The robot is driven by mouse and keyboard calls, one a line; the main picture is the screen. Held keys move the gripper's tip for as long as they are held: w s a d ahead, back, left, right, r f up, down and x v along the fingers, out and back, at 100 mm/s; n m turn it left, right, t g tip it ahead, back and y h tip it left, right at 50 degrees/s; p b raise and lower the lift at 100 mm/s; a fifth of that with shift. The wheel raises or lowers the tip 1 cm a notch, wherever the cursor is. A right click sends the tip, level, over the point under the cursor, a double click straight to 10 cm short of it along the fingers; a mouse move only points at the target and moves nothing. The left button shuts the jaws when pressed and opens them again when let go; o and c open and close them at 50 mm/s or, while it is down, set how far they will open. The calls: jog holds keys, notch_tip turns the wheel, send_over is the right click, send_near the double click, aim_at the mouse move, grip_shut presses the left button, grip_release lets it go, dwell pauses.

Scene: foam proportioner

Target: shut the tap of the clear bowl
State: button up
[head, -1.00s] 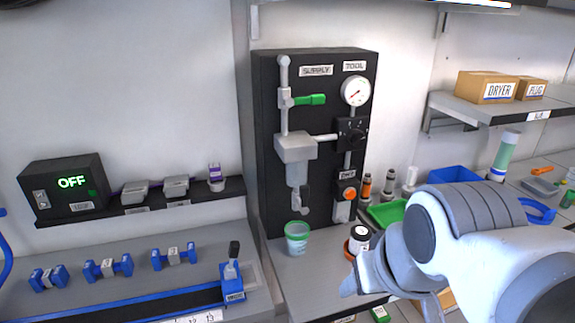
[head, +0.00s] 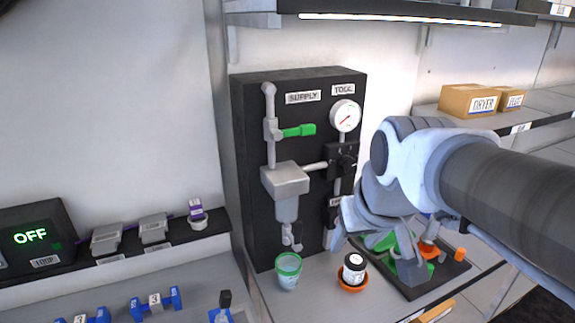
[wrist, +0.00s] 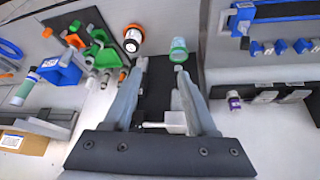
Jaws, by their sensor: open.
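The clear bowl (head: 287,208) hangs under a grey block on the black panel, in the head view. Its small grey tap (head: 292,236) is at the bottom, above a green-rimmed cup (head: 288,270); I cannot tell how its lever is turned. My gripper shows in the wrist view (wrist: 161,68) with its fingers apart and nothing between them. In the head view it is right of the bowl, apart from the tap. The grey block also shows between the fingers in the wrist view (wrist: 176,122); the bowl and tap are not clear there.
A dark-lidded jar (head: 353,270) in an orange ring stands right of the cup. A dark tray (head: 440,277) with green and orange parts lies further right. The panel (head: 250,170) carries a green-handled supply valve (head: 298,131) and a gauge (head: 345,116). A shelf overhangs above.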

aim_at(297, 224)
jog(key=w+a+r+n+g+y+p, duration=0.1)
jog(key=w+a+n+p, duration=0.15)
jog(key=w, duration=0.35)
jog(key=w+a+r+n+p, duration=0.1)
jog(key=w+a+r, duration=0.15)
jog(key=w, duration=0.35)
jog(key=a+x, duration=0.1)
jog(key=x, duration=1.7)
jog(key=shift+s+a+f, duration=0.2)
jog(key=shift+s, duration=0.15)
grip_shut()
